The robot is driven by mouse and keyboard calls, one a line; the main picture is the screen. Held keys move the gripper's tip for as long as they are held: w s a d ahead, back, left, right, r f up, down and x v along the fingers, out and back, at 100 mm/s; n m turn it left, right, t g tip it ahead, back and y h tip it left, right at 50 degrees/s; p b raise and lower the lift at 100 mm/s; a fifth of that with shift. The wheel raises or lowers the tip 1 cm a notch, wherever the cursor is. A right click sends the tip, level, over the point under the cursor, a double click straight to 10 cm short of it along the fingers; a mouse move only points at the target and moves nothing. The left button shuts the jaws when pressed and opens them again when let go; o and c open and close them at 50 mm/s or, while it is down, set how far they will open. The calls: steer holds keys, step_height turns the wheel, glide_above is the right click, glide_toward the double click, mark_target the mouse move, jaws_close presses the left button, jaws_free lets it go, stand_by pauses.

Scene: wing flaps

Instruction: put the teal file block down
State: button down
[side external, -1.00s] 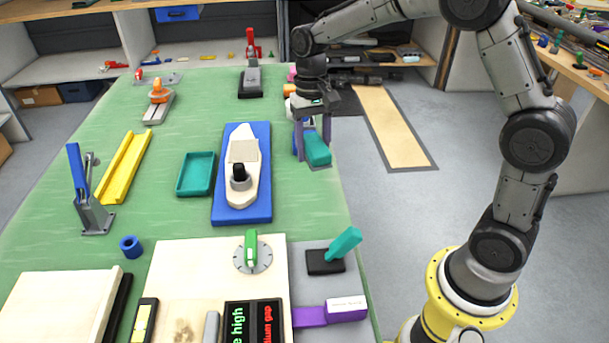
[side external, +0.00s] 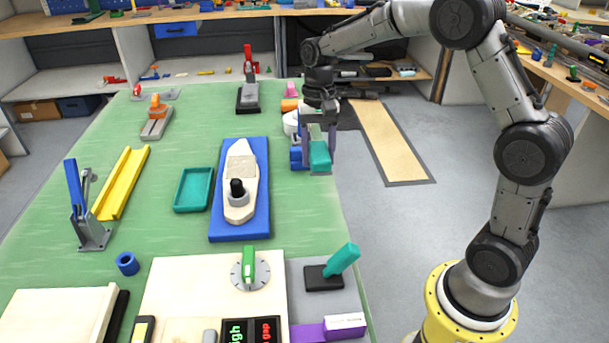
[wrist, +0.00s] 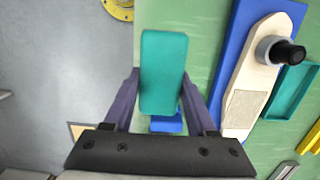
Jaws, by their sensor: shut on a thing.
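The teal file block (side external: 320,157) is held between the two purple fingers of my gripper (side external: 317,140), near the right edge of the green table. In the wrist view the teal file block (wrist: 163,75) sits between the fingers of my gripper (wrist: 163,90), its long side running away from the palm. My gripper is shut on it. A blue thing (wrist: 166,123) shows beneath or behind the block in the wrist view, beside the fingers in the side view. I cannot tell whether the block touches the table.
A blue board with a wooden boat (side external: 239,190) lies left of my gripper, with a teal tray (side external: 193,190) beyond it. A lever with a teal handle (side external: 342,260) stands nearer the camera. Bare green table (side external: 310,215) lies between. The table's right edge is close.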

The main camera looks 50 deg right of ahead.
glide_above(305, 186)
step_height(305, 186, down, 5)
steer(key=shift+d+f, duration=0.1)
steer(key=shift+f, duration=0.05)
steer(key=f, duration=0.3)
steer(key=shift+w+f, duration=0.15)
steer(key=shift+w, duration=0.05)
steer(key=shift+f, duration=0.3)
